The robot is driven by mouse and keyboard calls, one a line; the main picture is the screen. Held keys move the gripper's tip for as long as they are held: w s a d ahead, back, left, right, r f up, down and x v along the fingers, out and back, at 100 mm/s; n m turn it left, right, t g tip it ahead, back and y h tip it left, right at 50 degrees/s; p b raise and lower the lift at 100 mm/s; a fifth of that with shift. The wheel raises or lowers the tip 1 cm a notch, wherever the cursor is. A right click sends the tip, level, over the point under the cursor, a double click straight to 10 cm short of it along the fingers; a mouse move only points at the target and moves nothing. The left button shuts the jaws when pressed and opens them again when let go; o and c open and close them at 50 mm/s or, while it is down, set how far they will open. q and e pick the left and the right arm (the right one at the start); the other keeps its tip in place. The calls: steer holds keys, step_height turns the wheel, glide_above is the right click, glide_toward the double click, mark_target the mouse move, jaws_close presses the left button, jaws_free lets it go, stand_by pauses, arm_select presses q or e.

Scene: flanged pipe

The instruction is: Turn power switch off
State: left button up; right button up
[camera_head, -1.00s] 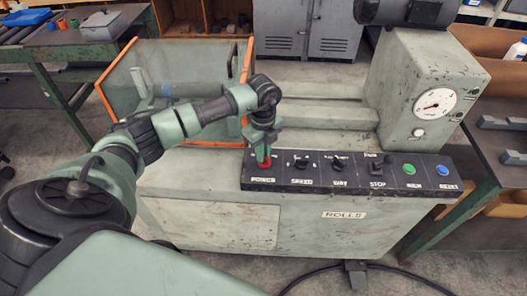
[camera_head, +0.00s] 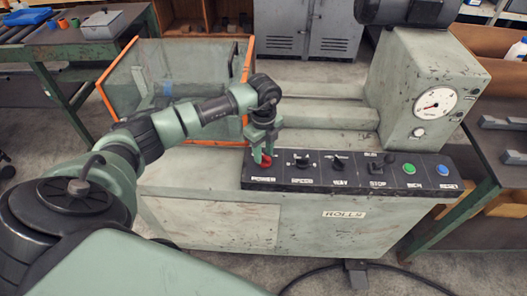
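The red power switch (camera_head: 265,161) sits at the left end of the black control panel (camera_head: 345,184), above a white label that seems to read POWER. My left gripper (camera_head: 262,157) points down right at the switch, with its fingers at or around it. The fingers hide part of the switch, and I cannot tell whether they grip it or only touch it. The switch's exact angle is too small to tell. My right gripper is not in view.
Further right on the panel are two black knobs, a stop control (camera_head: 378,168), a green button (camera_head: 409,169) and a blue button (camera_head: 442,170). A glass guard with an orange frame (camera_head: 103,98) stands behind my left arm. A gauge (camera_head: 434,102) is at right.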

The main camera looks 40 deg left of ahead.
mark_target(264, 155)
arm_select(q)
step_height(264, 155, up, 8)
steer(key=shift+f+b, duration=0.1)
steer(key=shift+b, duration=0.7)
